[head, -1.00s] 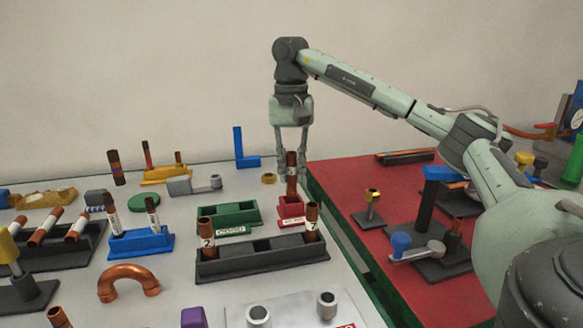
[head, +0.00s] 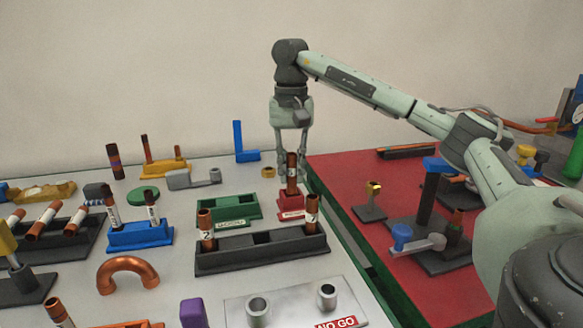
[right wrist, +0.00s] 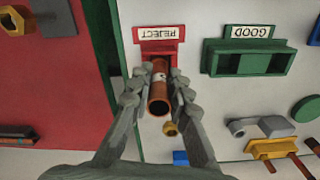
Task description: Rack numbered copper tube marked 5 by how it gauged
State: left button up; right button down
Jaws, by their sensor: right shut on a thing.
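My right gripper (head: 291,170) is shut on a copper tube (head: 291,166) with a white label, held upright. The tube's lower end meets the top of the red REJECT rack (head: 291,205); I cannot tell how deep it sits. In the right wrist view the tube (right wrist: 160,92) is between the fingers, its open end facing the camera, with the red rack (right wrist: 157,48) beyond it. The label's number is not readable. The green GOOD rack (head: 230,207) stands left of the red one with its slots empty. My left gripper is out of view.
A dark rack (head: 262,262) in front holds one tube at each end, the left marked 2. A NO GO gauge plate (head: 290,300) is nearer. A blue rack (head: 140,238) holds two tubes. The red bench (head: 350,180) with stands lies right.

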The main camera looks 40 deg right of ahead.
jog(key=shift+f+b, duration=0.5)
jog(key=shift+f, duration=0.65)
jog(key=c, duration=1.3)
grip_release()
jog(key=shift+c, duration=0.2)
notch_tip(320, 180, up, 12)
jog(key=shift+r, duration=0.1)
